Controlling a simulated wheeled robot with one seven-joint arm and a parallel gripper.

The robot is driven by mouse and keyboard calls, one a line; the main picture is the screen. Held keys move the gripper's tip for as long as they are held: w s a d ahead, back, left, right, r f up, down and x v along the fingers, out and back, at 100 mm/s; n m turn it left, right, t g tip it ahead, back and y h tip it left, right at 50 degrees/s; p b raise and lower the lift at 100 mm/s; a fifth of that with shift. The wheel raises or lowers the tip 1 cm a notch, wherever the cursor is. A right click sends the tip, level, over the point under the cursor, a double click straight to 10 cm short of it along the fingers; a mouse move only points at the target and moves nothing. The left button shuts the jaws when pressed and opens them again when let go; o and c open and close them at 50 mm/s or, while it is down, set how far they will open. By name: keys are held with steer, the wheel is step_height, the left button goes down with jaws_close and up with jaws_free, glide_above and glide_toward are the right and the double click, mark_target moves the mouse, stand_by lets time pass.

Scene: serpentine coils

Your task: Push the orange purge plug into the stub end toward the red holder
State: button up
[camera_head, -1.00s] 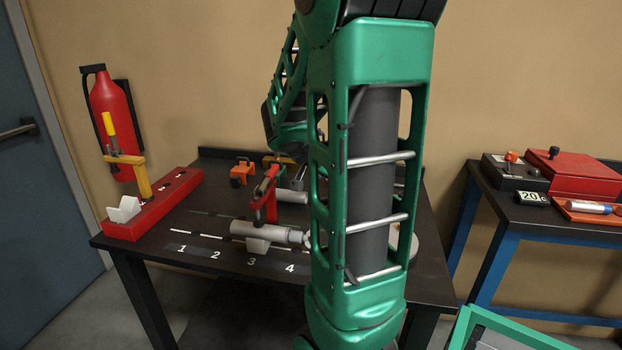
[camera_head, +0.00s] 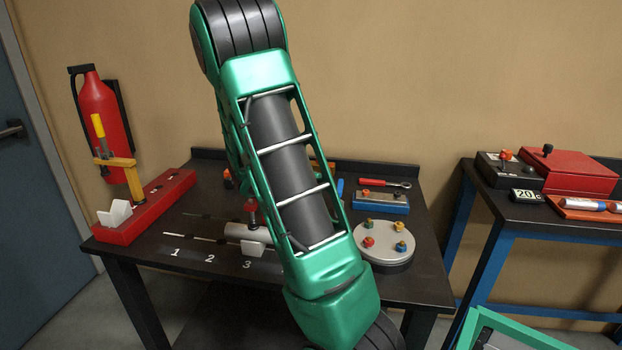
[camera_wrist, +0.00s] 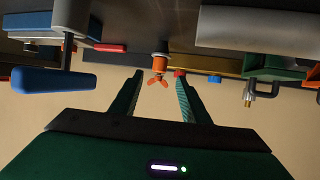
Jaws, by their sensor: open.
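An orange plug with small wings (camera_wrist: 159,79) shows in the wrist view, below an orange collar near the dark table surface. My gripper (camera_wrist: 158,90) is open, its two fingers on either side of the plug in the picture; I cannot tell the gap in depth, and nothing is seen held. In the head view a grey pipe stub (camera_head: 243,232) lies on the table under a red clamp (camera_head: 251,207), partly hidden by my arm. A red holder rail (camera_head: 150,208) with a yellow clamp stands at the table's left. The fingers are hidden in the head view.
A round grey disc (camera_head: 384,252) with coloured knobs and a blue block (camera_head: 381,203) lie to the right on the table. The wrist view shows a blue handle (camera_wrist: 53,80) at left and a brass-tipped fitting (camera_wrist: 250,95) at right. A second table stands farther right.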

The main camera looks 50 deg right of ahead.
steer(key=x, duration=1)
steer(key=shift+w+f, duration=0.1)
steer(key=c, duration=1)
steer(key=shift+r, duration=4.55)
steer(key=shift+c, duration=0.3)
